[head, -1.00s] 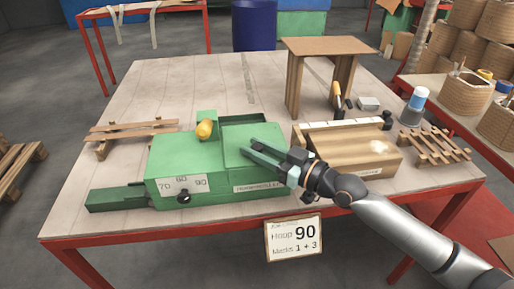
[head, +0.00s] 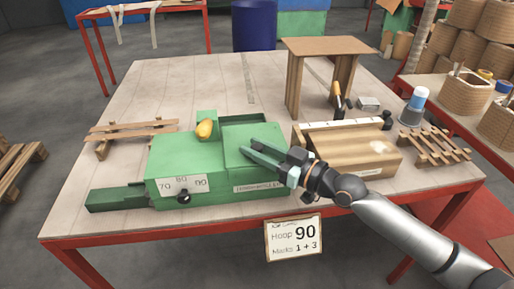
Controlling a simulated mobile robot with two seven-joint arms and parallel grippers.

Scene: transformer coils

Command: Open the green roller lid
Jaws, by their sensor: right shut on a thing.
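The green roller machine (head: 215,187) sits on the front part of the table. Its green lid (head: 236,150) is on the right part of its top and looks lowered. A yellow knob (head: 204,130) stands at the back of the machine, and a dial with 70, 80 and 90 (head: 181,183) is on its front. My right gripper (head: 262,155) reaches in from the right over the lid. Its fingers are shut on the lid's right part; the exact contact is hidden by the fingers. My left gripper is not in view.
A wooden block fixture (head: 350,157) stands close to the right of the machine, under my right arm. A wooden stand (head: 326,48) is behind it. A sign reading Hoop 90 (head: 293,237) hangs at the table's front edge. The table's back left (head: 170,85) is clear.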

